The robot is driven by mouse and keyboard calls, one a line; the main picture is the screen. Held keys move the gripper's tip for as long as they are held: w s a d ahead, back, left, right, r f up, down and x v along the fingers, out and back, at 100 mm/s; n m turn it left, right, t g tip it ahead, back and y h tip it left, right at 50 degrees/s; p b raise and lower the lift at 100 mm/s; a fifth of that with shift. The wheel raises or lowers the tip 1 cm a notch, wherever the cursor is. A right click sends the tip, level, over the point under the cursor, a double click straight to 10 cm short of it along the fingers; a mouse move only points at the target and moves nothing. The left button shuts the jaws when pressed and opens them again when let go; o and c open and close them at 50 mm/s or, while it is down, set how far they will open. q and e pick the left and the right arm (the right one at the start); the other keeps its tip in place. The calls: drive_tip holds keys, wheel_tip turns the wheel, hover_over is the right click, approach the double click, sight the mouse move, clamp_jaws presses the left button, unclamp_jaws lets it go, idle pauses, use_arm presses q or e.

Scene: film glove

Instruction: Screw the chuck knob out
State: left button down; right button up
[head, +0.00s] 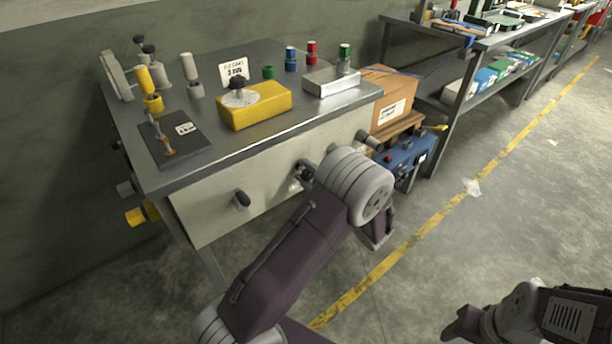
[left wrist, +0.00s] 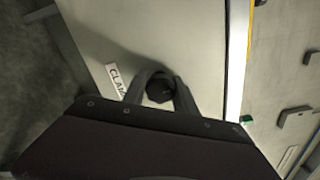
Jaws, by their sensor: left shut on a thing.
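The dark round chuck knob (left wrist: 160,88) sticks out from the pale front panel (head: 235,212) of the workbench. In the left wrist view, the two fingers of my left gripper (left wrist: 160,90) lie on either side of it and are shut on it. In the head view my left gripper (head: 303,173) is at the front panel, and my own arm partly covers it, so the held knob is hard to make out there. My right gripper (head: 460,326) is at the lower right, away from the bench; its fingers are too unclear to judge.
A white label (left wrist: 116,80) sits beside the held knob. Another dark knob (head: 242,198) is further left on the panel. A yellow block (head: 255,108) and a silver box (head: 331,82) stand on the bench top. Blue equipment (head: 405,155) stands to the right. Open floor lies to the right.

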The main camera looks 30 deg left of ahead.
idle(0.3)
use_arm(q)
drive_tip(key=c, duration=1)
unclamp_jaws()
drive_tip(key=p+v, duration=0.1)
drive_tip(key=v, duration=0.8)
drive_tip(key=shift+p, duration=0.3)
